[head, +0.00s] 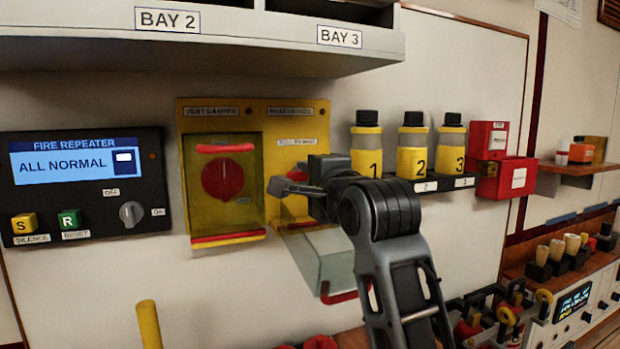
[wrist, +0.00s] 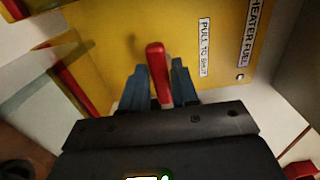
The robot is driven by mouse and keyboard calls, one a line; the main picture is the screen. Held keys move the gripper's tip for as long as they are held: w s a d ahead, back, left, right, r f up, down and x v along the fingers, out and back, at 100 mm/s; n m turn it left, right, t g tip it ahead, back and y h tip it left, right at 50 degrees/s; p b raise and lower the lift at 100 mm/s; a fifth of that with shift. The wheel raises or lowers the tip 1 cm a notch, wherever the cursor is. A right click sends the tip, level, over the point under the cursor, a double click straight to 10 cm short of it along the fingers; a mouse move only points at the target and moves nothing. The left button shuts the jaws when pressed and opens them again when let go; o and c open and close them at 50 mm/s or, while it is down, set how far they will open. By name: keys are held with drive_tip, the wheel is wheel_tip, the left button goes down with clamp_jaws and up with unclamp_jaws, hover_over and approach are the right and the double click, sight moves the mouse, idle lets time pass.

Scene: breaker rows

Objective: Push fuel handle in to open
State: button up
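The fuel handle (wrist: 158,72) is a red bar in front of a yellow panel, seen in the wrist view beside a label reading PULL TO SHUT (wrist: 204,47). My gripper (wrist: 160,82) has one blue-grey finger on each side of the bar, close against it, and looks shut on it. The bar's rounded end sticks out past the fingers. In the head view my gripper (head: 284,184) is at the right half of the yellow panel (head: 297,118), and my wrist hides the handle there.
A clear cover with a red lower edge (head: 339,297) hangs open just below my gripper. To the left is a closed vent damper cover (head: 224,149) over a red knob. Numbered yellow cylinders (head: 367,150) stand on a shelf to the right. A grey overhead shelf (head: 290,52) juts out above.

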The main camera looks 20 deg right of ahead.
drive_tip(key=shift+o, duration=1.3)
drive_tip(key=shift+s, duration=0.1)
drive_tip(key=s+b, duration=0.1)
drive_tip(key=s, duration=0.6)
drive_tip(key=shift+s, duration=0.35)
